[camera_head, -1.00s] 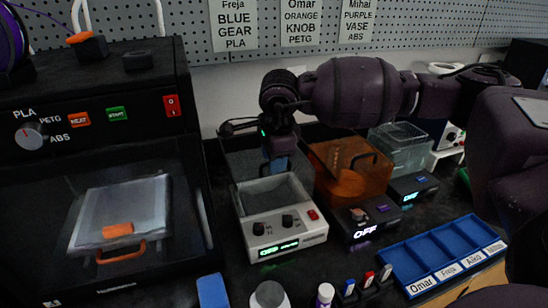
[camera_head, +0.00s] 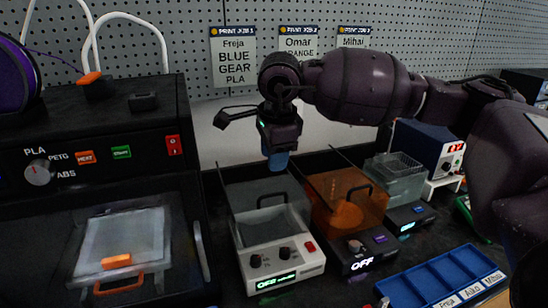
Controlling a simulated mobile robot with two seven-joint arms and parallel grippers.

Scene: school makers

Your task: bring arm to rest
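My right arm comes in from the right, and its dark gripper (camera_head: 279,160) points down above the clear-lidded grey machine (camera_head: 268,225). The gripper's lower end is blue. I cannot tell whether this blue part is its fingertips or something between them, nor whether the fingers are open or shut. The gripper appears to be above the machine's lid, with no clear contact. My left gripper is not in view.
An orange-lidded machine (camera_head: 345,212) and a clear box (camera_head: 393,180) stand to the right. A blue compartment tray (camera_head: 432,278) lies in front. A large black printer (camera_head: 100,150) fills the left. A pegboard (camera_head: 185,62) with signs stands behind.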

